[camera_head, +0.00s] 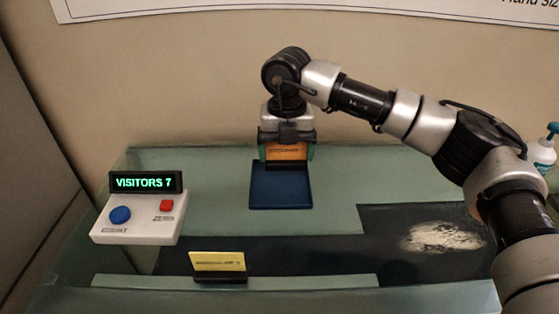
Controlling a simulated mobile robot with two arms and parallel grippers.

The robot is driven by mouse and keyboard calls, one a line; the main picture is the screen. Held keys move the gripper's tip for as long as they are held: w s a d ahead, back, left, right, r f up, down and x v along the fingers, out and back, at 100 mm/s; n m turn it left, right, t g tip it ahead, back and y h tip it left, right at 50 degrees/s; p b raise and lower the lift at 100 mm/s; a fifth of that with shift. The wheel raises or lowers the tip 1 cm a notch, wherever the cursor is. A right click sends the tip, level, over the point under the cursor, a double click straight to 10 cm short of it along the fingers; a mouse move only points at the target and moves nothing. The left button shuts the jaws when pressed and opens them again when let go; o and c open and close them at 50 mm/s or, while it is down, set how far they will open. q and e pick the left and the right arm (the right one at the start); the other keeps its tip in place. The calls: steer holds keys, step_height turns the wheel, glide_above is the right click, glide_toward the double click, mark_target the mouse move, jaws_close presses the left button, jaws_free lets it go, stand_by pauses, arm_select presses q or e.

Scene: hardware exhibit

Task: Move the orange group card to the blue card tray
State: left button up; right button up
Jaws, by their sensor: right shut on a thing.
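The orange group card (287,152) is upright between the fingers of my right gripper (287,150), above the far part of the blue card tray. A dark strip shows along the card's lower edge. The blue card tray (281,193) lies flat on the table near its back edge. My right gripper is shut on the orange card; I cannot tell whether the card's base touches the tray. My left gripper is not in view.
A yellow card (218,261) stands in a dark holder at the front. A white counter box (139,217) with blue and red buttons and a "VISITORS 7" display (146,182) stands at left. A pump bottle (542,153) is at right. A pale patch (441,237) lies on the dark mat.

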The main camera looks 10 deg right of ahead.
mark_target(280, 159)
steer(key=shift+w+a+f, duration=0.3)
steer(key=shift+a+f, duration=0.1)
steer(key=shift+a, duration=0.2)
step_height(280, 159, down, 4)
steer(key=shift+r+p, duration=0.1)
steer(key=shift+p, duration=0.85)
steer(key=shift+s+f, duration=0.1)
steer(key=shift+f, duration=0.2)
steer(key=o, duration=0.7)
steer(key=shift+r, duration=0.15)
step_height(280, 159, up, 11)
steer(key=b, duration=0.3)
steer(key=shift+r, duration=0.1)
steer(key=shift+r+b, duration=0.3)
steer(key=shift+r, duration=0.15)
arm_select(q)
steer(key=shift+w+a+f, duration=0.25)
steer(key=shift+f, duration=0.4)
